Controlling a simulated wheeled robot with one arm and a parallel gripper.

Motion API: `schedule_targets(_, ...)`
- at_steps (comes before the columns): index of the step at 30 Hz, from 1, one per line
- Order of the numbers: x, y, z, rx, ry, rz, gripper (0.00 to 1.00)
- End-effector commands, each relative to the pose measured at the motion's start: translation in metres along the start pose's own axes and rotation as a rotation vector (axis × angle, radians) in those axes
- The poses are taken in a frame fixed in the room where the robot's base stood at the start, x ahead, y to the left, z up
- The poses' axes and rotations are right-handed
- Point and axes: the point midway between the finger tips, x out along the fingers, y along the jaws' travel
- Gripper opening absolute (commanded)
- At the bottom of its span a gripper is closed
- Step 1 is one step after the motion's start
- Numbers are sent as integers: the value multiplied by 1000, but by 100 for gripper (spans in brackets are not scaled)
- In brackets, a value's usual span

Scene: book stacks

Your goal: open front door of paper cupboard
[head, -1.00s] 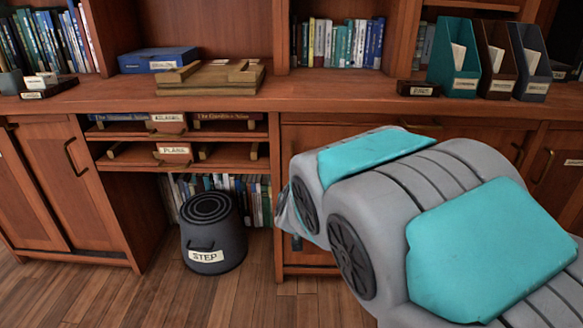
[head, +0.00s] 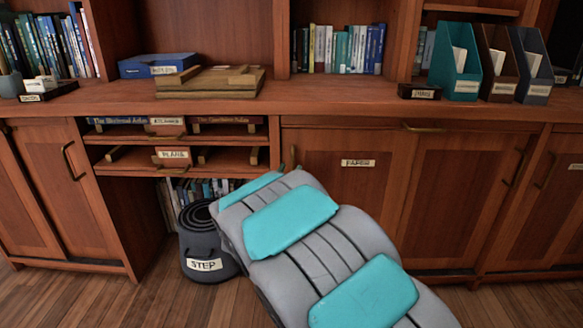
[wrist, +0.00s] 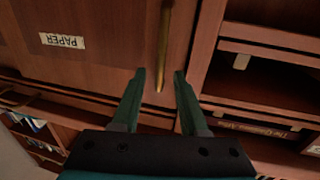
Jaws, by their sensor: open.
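The paper cupboard's front door (head: 362,185) is a brown wooden panel with a PAPER label (head: 357,162); it looks shut. Its brass bar handle is at the door's left edge in the head view, largely behind my arm. In the wrist view, where the label (wrist: 62,41) is upside down, the handle (wrist: 165,40) runs down from the top edge and ends near the fingertips. My gripper (wrist: 159,76) is open, one finger on each side of the handle's line. I cannot tell whether the handle is between the fingers in depth. My arm hides the gripper in the head view.
Open shelves (head: 180,150) are left of the door, above a black step stool (head: 200,245) on the floor. My arm overlaps the stool in the head view. The counter (head: 330,97) above holds boxes and file holders. Floor at front left is clear.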

Motion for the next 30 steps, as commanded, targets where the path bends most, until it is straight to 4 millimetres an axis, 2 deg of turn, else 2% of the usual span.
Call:
schedule_targets(3,16,0,0,2,0,1,43)
schedule_targets(6,23,0,0,1,-1,0,43)
schedule_targets(17,27,0,0,0,-1,-1,42)
schedule_targets(28,27,0,0,1,-1,-1,1)
schedule_targets(30,27,0,0,1,-1,-1,0)
